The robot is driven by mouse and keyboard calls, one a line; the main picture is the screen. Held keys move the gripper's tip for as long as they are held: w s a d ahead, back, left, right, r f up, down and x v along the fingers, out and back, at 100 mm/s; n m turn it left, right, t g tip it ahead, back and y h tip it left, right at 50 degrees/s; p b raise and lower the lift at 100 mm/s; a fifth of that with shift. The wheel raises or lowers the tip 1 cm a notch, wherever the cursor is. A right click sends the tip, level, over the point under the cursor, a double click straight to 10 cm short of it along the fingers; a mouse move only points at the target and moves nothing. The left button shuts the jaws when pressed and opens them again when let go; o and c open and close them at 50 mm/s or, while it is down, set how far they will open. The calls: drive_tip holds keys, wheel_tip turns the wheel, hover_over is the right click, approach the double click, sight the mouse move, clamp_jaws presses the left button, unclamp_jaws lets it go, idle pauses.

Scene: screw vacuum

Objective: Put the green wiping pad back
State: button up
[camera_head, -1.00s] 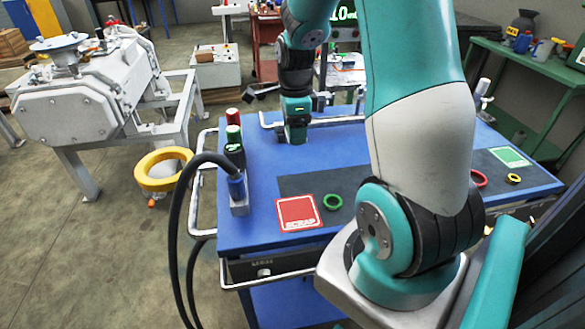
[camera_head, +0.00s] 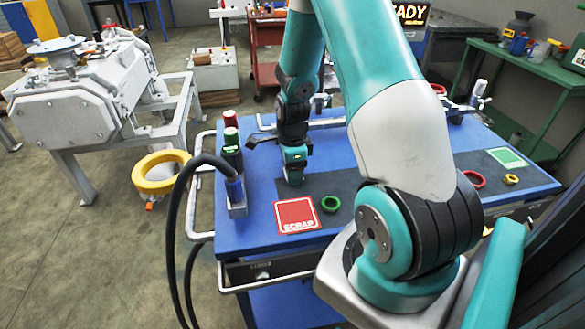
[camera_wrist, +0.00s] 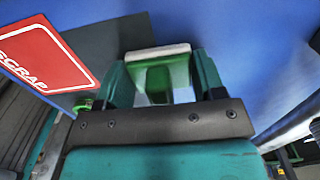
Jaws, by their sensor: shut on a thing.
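My gripper (camera_head: 294,172) is low over the blue table, behind the red SCRAP square. In the wrist view, my gripper (camera_wrist: 162,82) is shut on the green wiping pad (camera_wrist: 160,69), which sits between the two green fingers. The pad has a green body and a pale strip (camera_wrist: 156,52) along its far edge. In the head view the pad cannot be told apart from my gripper. Whether it touches the table cannot be told.
The red SCRAP square (camera_head: 297,215) and a green ring (camera_head: 330,204) lie at the table's (camera_head: 258,180) front. A red ring (camera_head: 473,180), a small yellow ring (camera_head: 511,179) and a green-and-white card (camera_head: 507,158) lie right. A button post with a black cable (camera_head: 178,215) stands left.

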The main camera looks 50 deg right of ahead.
drive_tip(key=shift+f, duration=0.2)
drive_tip(key=o, duration=1)
drive_tip(key=shift+c, duration=0.2)
drive_tip(key=shift+r, duration=0.1)
drive_tip(key=shift+r, duration=0.1)
